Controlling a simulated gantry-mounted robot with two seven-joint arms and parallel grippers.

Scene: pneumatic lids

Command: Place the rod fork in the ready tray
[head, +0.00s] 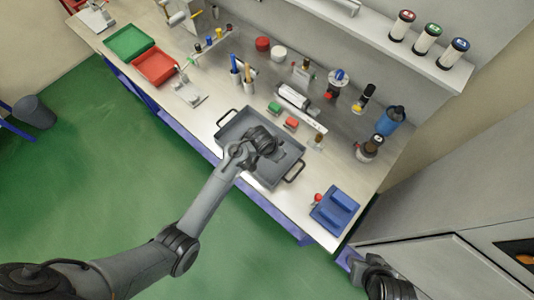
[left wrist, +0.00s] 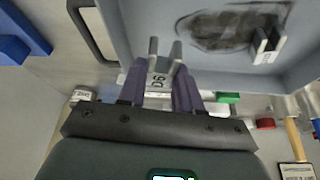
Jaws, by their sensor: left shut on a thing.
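The rod fork (left wrist: 160,70) is a light grey two-pronged piece with a "D6" label. My left gripper (left wrist: 158,88) is shut on it, with dark fingers on either side. The ready tray appears to be the grey two-handled tray (head: 232,127) on the bench; it also fills the top of the left wrist view (left wrist: 140,25). In the head view my left gripper (head: 272,147) is over this tray and hides the fork. I cannot tell whether the fork touches the tray. My right gripper (head: 388,287) is at the bottom right, away from the bench, its fingers unclear.
A similar labelled grey piece (left wrist: 266,45) is in the tray beside a dark patch. A blue block holder (head: 335,211) stands right of the tray. Green (head: 274,108) and red (head: 291,123) blocks sit behind it. Green (head: 128,42) and red (head: 154,67) bins lie far left.

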